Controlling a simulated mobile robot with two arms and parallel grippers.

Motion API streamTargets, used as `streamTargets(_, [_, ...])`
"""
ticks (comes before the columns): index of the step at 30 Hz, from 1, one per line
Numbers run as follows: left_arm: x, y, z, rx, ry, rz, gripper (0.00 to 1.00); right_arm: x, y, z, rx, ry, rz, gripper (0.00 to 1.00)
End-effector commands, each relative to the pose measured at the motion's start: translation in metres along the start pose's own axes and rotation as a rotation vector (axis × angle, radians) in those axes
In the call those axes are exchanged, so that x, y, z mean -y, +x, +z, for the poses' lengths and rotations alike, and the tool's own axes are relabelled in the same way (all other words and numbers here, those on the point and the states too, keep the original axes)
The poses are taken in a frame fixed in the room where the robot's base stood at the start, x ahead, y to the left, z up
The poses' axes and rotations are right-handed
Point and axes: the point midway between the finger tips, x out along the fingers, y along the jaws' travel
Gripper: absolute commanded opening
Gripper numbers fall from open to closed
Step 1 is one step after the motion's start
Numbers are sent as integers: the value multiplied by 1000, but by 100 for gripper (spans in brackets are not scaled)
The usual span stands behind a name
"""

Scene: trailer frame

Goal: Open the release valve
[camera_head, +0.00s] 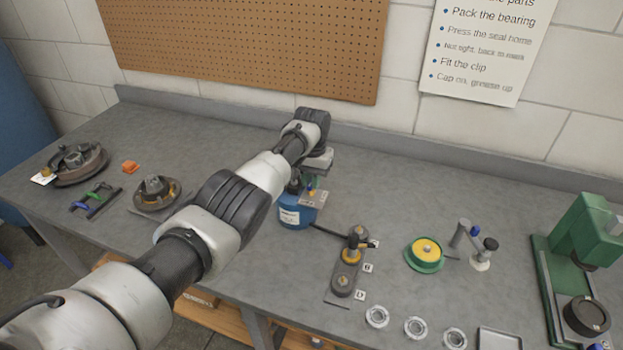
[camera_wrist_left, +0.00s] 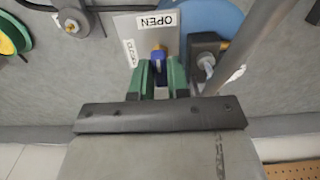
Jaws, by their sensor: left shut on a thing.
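The blue tank (camera_head: 296,214) stands on the bench under my left gripper (camera_head: 309,186). A grey valve plate (camera_head: 318,197) sits at its top right; the left wrist view shows this plate (camera_wrist_left: 173,34) with an OPEN label (camera_wrist_left: 158,21) and a second label (camera_wrist_left: 130,53) at its left side. The blue valve handle (camera_wrist_left: 158,57) stands between the green fingers of my left gripper (camera_wrist_left: 159,70), which are shut on it. Its lower part is hidden by the fingers. I cannot tell which label the handle points at. My right gripper is in neither view.
A black hose runs from the tank to a dark fixture (camera_head: 346,272) at its right. A green and yellow disc (camera_head: 426,252), several metal rings and a green press (camera_head: 580,250) stand farther right. Hub parts (camera_head: 157,193) lie left. The bench behind the disc is clear.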

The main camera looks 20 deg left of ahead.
Motion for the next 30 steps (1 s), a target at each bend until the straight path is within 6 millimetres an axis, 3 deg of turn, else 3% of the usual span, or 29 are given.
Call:
streamTargets(9, [0,-2,-1,-5,1,0,0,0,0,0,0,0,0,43])
streamTargets(10, [0,-2,-1,-5,1,0,19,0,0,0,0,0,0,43])
streamTargets(15, [0,-1,-1,-3,0,0,42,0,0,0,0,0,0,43])
streamTargets(24, [0,-4,-1,-3,0,0,42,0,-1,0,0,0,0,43])
streamTargets(30, [0,-33,-1,-7,0,-1,42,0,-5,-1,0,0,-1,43])
